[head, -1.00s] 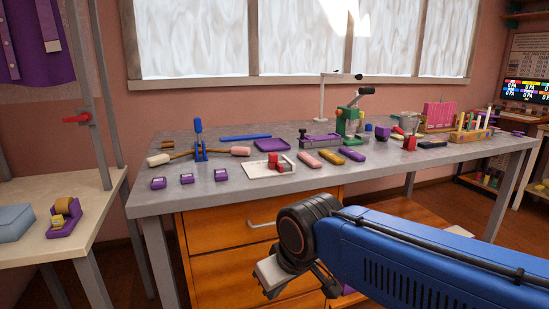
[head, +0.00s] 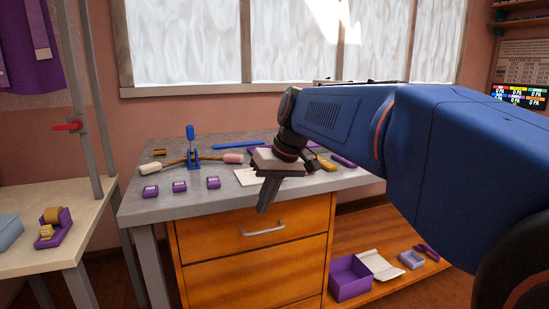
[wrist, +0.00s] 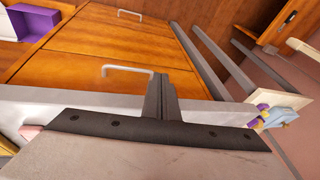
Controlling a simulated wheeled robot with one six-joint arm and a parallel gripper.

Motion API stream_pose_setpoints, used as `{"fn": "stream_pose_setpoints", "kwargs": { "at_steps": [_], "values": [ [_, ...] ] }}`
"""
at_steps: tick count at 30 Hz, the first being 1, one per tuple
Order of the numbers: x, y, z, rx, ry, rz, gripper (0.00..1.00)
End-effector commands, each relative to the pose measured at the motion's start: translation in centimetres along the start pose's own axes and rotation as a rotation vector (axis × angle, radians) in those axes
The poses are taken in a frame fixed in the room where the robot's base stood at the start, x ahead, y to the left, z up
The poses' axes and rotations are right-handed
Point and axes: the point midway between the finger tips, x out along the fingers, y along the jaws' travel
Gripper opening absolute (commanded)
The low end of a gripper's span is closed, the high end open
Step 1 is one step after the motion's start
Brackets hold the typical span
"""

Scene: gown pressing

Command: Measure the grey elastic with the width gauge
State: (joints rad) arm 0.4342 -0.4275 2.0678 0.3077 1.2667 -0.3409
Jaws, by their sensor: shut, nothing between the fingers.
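My gripper (head: 264,207) is shut and empty, in front of the front edge of the grey worktable (head: 165,208), with its fingers pointing down. The wrist view shows its closed fingers (wrist: 160,92) against the drawer front. A white plate (head: 246,177) on the table, possibly the width gauge, shows only at its left part; my gripper and arm hide the rest. I cannot pick out the grey elastic in either view. Three small purple labelled blocks (head: 180,186) stand in a row near the table's front edge.
A blue-handled tool (head: 192,150) stands behind the blocks. Wooden drawers (head: 250,240) are below the table. A purple box (head: 350,278) sits on the low shelf at right. A side table (head: 75,240) holds a tape dispenser (head: 54,228). My arm hides the table's right part.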

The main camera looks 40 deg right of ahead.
Motion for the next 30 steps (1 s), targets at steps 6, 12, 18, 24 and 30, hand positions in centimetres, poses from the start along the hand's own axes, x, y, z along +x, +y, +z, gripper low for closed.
{"fn": "stream_pose_setpoints", "kwargs": {
  "at_steps": [6, 12, 18, 24, 30],
  "values": [
    [-3.2, 3.5, -5.2, 0.035, 0.015, -0.059, 0.0],
    [-6.2, 7.4, -9.3, 0.049, 0.043, -0.116, 0.0],
    [-9.2, 12.0, -12.6, 0.053, 0.084, -0.17, 0.0],
    [-11.8, 16.1, -14.7, 0.046, 0.125, -0.209, 0.0],
    [-13.1, 18.1, -15.4, 0.039, 0.148, -0.228, 0.0]
  ]
}}
